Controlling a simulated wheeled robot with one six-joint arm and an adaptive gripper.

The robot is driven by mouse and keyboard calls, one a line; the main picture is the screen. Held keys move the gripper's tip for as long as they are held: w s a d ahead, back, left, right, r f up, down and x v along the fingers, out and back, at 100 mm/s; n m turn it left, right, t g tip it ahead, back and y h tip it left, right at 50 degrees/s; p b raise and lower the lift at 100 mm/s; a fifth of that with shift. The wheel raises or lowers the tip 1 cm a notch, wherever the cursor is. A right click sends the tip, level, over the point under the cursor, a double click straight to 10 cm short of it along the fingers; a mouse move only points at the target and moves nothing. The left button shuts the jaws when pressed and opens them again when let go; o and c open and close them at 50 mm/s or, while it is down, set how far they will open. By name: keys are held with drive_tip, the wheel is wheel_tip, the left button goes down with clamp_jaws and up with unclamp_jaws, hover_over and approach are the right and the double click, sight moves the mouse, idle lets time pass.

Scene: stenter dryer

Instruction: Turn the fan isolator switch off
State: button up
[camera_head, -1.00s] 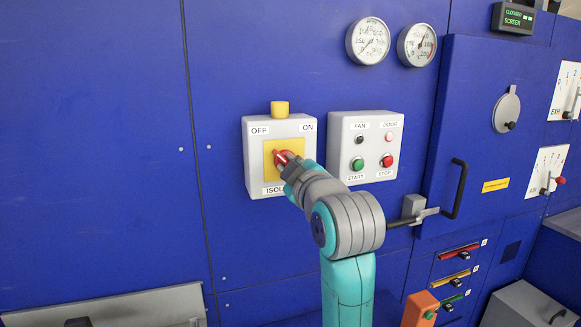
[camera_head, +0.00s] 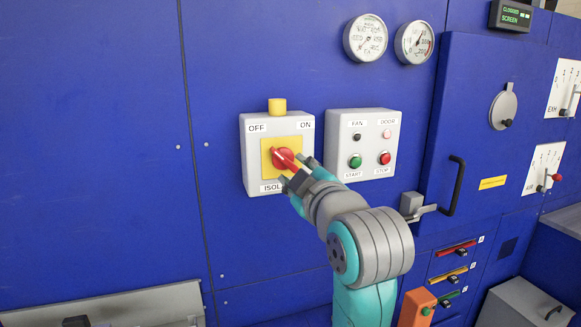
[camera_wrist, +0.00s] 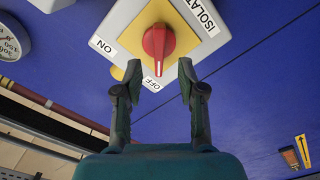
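The isolator switch is a red rotary knob (camera_head: 284,158) on a yellow plate (camera_head: 267,165), mounted on a white box (camera_head: 252,182). OFF is printed at the box's upper left and ON at its upper right. The knob's white mark points up and left towards OFF; in the wrist view the red knob (camera_wrist: 157,42) also has its mark facing the OFF label (camera_wrist: 152,83). My gripper (camera_head: 297,172) is just off the knob at its lower right. In the wrist view my gripper (camera_wrist: 160,82) has its fingers apart, with nothing between the tips.
A second white box (camera_head: 362,115) to the right has a green START button (camera_head: 355,161), a red STOP button (camera_head: 385,158), a dark FAN lamp and a pale pink DOOR lamp. Further right is a blue door with a black handle (camera_head: 455,187). The panel left of the isolator is bare.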

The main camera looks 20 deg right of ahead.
drive_tip(key=shift+s, duration=1.15)
wheel_tip(320, 180, down, 20)
drive_tip(key=s+r+m, duration=0.1)
drive_tip(key=s+m, duration=0.1)
drive_tip(key=s+f+m+g, duration=0.1)
drive_tip(key=s+f, duration=0.4)
drive_tip(key=f, duration=0.3)
drive_tip(key=s+f+m+g, duration=0.1)
drive_tip(key=s+f+m, duration=0.1)
drive_tip(key=s+f, duration=0.45)
drive_tip(key=s+f+m, duration=0.2)
drive_tip(key=s+f, duration=0.9)
drive_tip(key=s, duration=0.3)
drive_tip(key=s+m+g, duration=0.1)
drive_tip(key=s+m, duration=0.1)
drive_tip(key=s, duration=1.5)
drive_tip(key=shift+d+m, duration=0.15)
drive_tip(key=shift+m, duration=0.15)
